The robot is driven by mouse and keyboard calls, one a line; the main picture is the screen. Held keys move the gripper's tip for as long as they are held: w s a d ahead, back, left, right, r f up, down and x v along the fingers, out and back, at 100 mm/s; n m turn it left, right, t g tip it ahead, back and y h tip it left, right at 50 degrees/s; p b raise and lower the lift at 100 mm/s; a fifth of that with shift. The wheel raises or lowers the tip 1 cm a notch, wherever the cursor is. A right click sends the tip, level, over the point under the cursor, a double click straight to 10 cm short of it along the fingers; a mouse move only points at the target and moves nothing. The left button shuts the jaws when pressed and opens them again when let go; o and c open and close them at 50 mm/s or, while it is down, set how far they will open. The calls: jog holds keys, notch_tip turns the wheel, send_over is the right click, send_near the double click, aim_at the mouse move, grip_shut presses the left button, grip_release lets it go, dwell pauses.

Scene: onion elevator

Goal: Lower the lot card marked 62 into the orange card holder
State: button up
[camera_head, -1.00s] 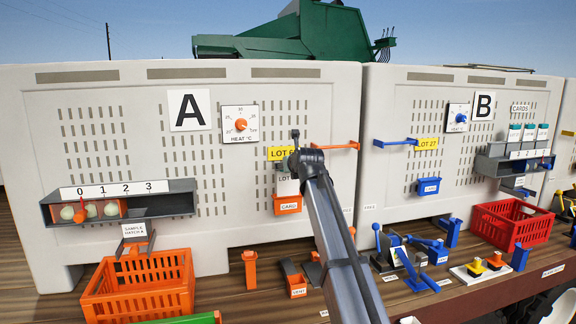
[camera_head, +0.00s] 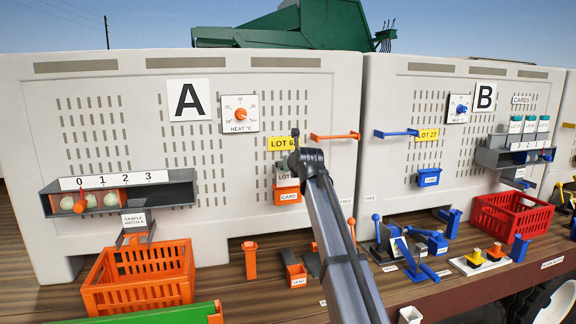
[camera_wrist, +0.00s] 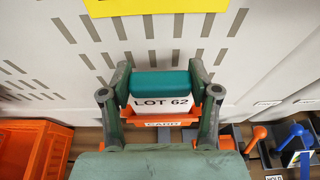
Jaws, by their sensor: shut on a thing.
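My gripper (camera_wrist: 160,80) is shut on the lot card marked 62 (camera_wrist: 160,104), with a finger at each end of its teal top. The card is white below, and its "LOT 62" face shows in the wrist view. The orange card holder (camera_wrist: 160,119), labelled CARD, is directly beneath the card, whose lower edge is at the holder's mouth; how deep it sits is hidden. In the head view the holder (camera_head: 288,198) hangs on panel A, with the card (camera_head: 281,181) just above it. My arm hides part of the card and most of the gripper there.
A yellow lot sign (camera_head: 281,144) is above the holder, partly behind my arm. An orange bar (camera_head: 334,137) sticks out to the right. An orange crate (camera_head: 140,278) stands lower left, and blue levers (camera_head: 385,232) stand on the deck at right.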

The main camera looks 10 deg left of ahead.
jog(key=o, duration=1.2)
